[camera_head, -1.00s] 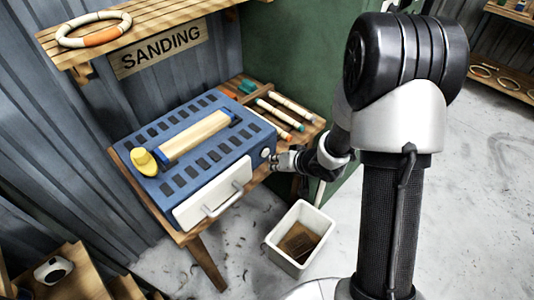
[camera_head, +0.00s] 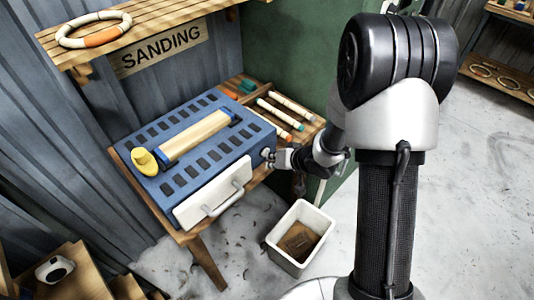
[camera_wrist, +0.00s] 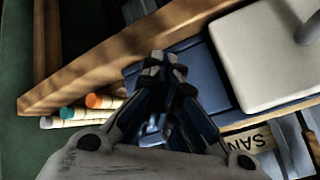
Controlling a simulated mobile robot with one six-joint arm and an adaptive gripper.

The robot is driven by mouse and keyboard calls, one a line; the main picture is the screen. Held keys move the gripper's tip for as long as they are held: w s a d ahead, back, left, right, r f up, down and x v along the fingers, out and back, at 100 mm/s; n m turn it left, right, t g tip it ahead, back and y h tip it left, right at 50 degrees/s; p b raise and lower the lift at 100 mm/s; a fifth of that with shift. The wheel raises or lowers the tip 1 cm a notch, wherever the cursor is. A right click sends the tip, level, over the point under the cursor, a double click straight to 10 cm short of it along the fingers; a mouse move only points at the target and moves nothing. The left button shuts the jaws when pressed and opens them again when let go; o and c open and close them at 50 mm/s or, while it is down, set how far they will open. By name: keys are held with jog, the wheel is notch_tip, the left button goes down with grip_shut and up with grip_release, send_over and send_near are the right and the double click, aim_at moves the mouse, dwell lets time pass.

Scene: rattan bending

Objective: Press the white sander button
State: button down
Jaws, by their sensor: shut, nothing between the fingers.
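The blue sander (camera_head: 205,160) stands on the wooden bench, with a white front drawer (camera_head: 213,192) and a yellow knob on top. Its white button is at the right end of the front face, where my gripper (camera_head: 270,157) now is. The fingertips are at or right in front of the button; I cannot tell whether they touch it. In the wrist view my gripper (camera_wrist: 165,65) is shut and empty, pointing at the blue sander face (camera_wrist: 205,75). The button is hidden behind the fingers there. The white drawer (camera_wrist: 265,55) shows to the right.
Several capped sticks (camera_head: 280,110) lie on the bench (camera_head: 308,128) right of the sander. A white bin (camera_head: 300,236) stands on the floor below. A shelf with a ring (camera_head: 95,30) and the SANDING sign (camera_head: 160,50) are behind.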

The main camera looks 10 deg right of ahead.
jog(key=shift+w+a, duration=0.1)
dwell(0.6)
jog(key=shift+w+a+p, duration=0.15)
jog(key=shift+w+p, duration=0.1)
jog(key=shift+p, duration=0.1)
jog(key=shift+s+d, duration=0.25)
dwell(0.4)
jog(key=s+d+p, duration=0.1)
jog(key=s+d, duration=0.2)
jog(key=s, duration=0.2)
jog(key=shift+d, duration=0.25)
dwell(0.5)
